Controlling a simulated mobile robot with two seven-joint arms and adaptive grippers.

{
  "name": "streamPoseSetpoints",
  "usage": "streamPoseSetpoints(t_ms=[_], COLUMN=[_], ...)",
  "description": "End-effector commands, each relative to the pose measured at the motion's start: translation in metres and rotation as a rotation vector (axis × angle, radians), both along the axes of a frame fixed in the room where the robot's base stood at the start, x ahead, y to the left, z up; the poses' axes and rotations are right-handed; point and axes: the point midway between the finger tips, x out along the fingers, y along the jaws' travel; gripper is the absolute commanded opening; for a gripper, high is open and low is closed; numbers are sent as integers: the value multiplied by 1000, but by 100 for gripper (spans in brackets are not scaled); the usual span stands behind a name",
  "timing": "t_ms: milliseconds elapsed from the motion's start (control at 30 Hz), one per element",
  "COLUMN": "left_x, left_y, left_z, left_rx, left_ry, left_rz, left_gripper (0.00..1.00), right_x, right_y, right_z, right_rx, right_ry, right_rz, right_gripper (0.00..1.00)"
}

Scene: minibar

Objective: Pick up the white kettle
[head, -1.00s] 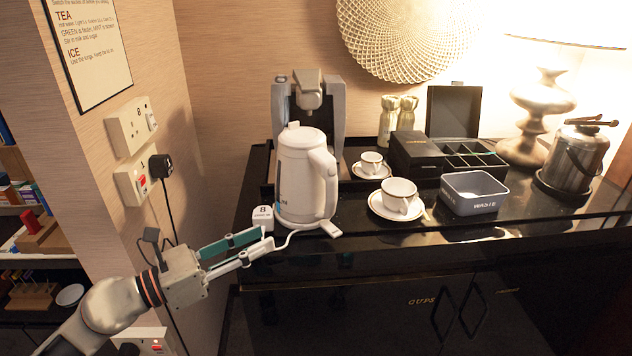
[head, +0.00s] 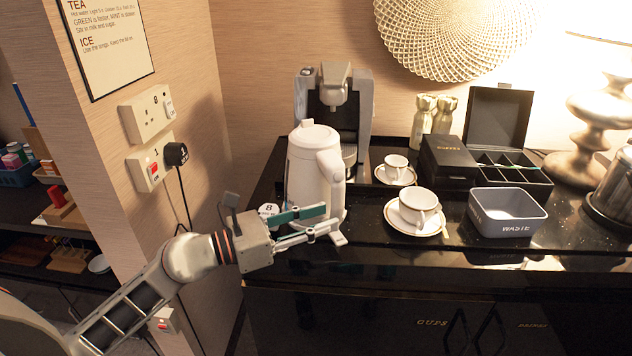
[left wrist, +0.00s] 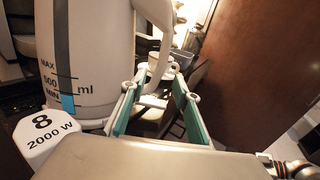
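The white kettle (head: 308,172) stands upright on the black counter, its handle (head: 333,180) on the right side. My left gripper (head: 328,219) is in front of the kettle's lower body, its two teal-lined fingers apart. In the left wrist view the kettle (left wrist: 97,45) fills the upper left with its water scale. There the open fingers (left wrist: 155,92) lie to the right of the body, below the handle (left wrist: 158,20). Nothing is held between them. I cannot tell whether a finger touches the kettle. My right gripper is not in view.
Cups on saucers (head: 418,207), a grey waste bin (head: 507,212) and a black box (head: 447,160) are to the right. Wall sockets (head: 150,165) are at left.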

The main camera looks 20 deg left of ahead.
Motion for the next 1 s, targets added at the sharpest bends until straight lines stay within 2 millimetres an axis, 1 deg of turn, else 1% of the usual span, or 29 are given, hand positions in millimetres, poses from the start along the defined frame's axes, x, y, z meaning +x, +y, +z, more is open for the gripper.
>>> streamPoseSetpoints(t_ms=[67,233,367,567,600,667,700,867,900,1000], left_x=[10,27,32,32,32,32,32,32,33,33], left_y=[-8,-24,-29,-30,-30,-30,-29,-29,-29,-29], left_z=[5,4,2,1,1,1,1,1,7,7], left_rx=[-4,-2,0,1,1,1,1,0,2,2], left_ry=[-3,-1,0,1,1,1,1,1,-15,-14], left_rz=[-1,0,0,0,0,0,0,0,2,2], left_gripper=[31,31,31,31,25,10,0,0,0,0], right_x=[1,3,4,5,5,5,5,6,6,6], right_y=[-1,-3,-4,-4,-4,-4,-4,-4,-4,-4], right_z=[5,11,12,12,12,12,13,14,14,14], right_rx=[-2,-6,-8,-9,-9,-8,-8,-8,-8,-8], right_ry=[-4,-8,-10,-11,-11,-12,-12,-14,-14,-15], right_rz=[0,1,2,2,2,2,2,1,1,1], right_gripper=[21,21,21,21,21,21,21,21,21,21])
